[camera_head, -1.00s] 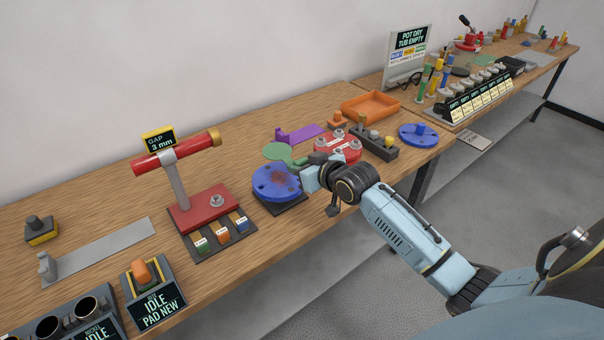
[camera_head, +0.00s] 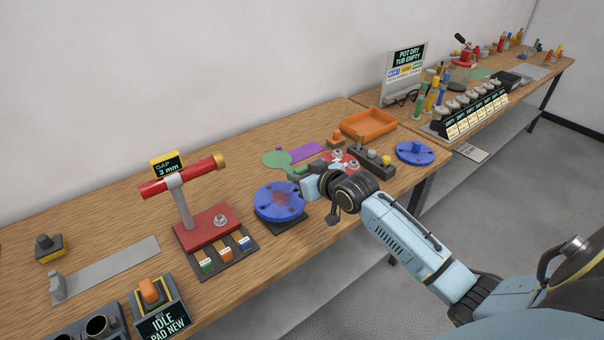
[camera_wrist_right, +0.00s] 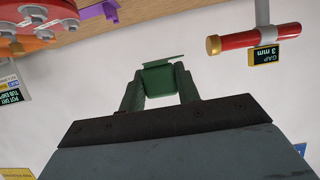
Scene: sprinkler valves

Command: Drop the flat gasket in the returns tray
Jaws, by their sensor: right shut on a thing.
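My right gripper (camera_head: 298,173) is shut on a green piece, which looks like the flat gasket (camera_head: 276,159): a thin round disc with a narrower part reaching into the jaws. It is held above the bench, behind the blue flange. In the right wrist view the fingers (camera_wrist_right: 160,75) clamp a green block (camera_wrist_right: 158,80) with a thin edge-on sheet above it. The orange tray (camera_head: 352,133), seemingly the returns tray, stands empty farther back to the right, apart from the gripper; no label shows. My left gripper is out of view.
A blue flange (camera_head: 270,214) with a reddish patch lies just below the gripper. A purple piece (camera_head: 309,150), a red valve body (camera_head: 340,158) and a dark holder (camera_head: 362,158) stand between gripper and tray. The red gap gauge (camera_head: 205,226) stands left.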

